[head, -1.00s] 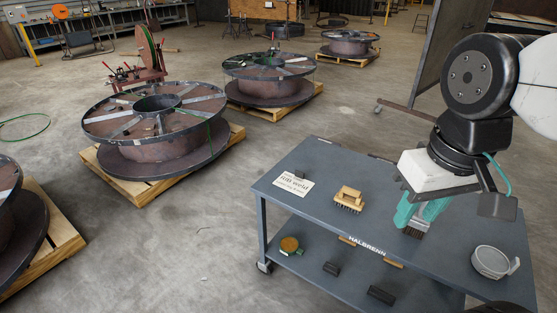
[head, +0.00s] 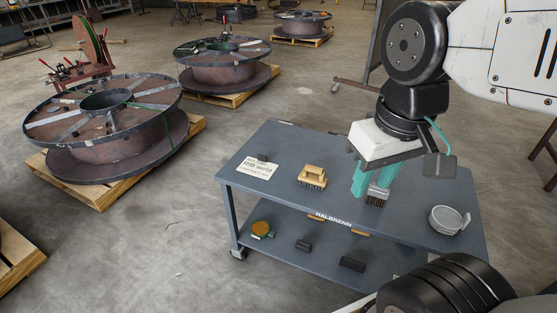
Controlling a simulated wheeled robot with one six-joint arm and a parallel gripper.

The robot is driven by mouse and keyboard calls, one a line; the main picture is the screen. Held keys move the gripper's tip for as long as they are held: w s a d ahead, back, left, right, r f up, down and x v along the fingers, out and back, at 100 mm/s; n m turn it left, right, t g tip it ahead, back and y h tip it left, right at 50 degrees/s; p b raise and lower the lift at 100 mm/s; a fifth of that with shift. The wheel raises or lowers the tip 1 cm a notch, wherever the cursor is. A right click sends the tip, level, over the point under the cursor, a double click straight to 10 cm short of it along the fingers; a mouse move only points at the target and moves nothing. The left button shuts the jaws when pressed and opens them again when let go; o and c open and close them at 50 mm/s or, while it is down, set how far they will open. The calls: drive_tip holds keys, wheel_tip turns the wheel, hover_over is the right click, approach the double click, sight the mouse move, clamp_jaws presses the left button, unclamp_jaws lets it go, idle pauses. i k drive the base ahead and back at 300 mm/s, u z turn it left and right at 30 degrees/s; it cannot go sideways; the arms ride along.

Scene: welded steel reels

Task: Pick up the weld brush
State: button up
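A weld brush (head: 378,194) with a grey head and dark bristles is at my gripper (head: 373,187), over the middle right of the blue-grey cart top (head: 290,205). The two teal fingers of my gripper point down around the brush and stand apart. The brush's upper part is hidden among the fingers. I cannot tell whether the fingers press on it, or whether its bristles touch the cart top.
A wooden block brush (head: 312,177) and a white label card (head: 258,168) are to the left. The lower shelf (head: 285,263) holds dark blocks (head: 352,264). Large steel reels (head: 110,115) stand behind on pallets.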

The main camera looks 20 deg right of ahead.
sight(319, 182)
drive_tip(key=u, duration=1.45)
drive_tip(key=i, duration=2.3)
drive_tip(key=z, duration=3)
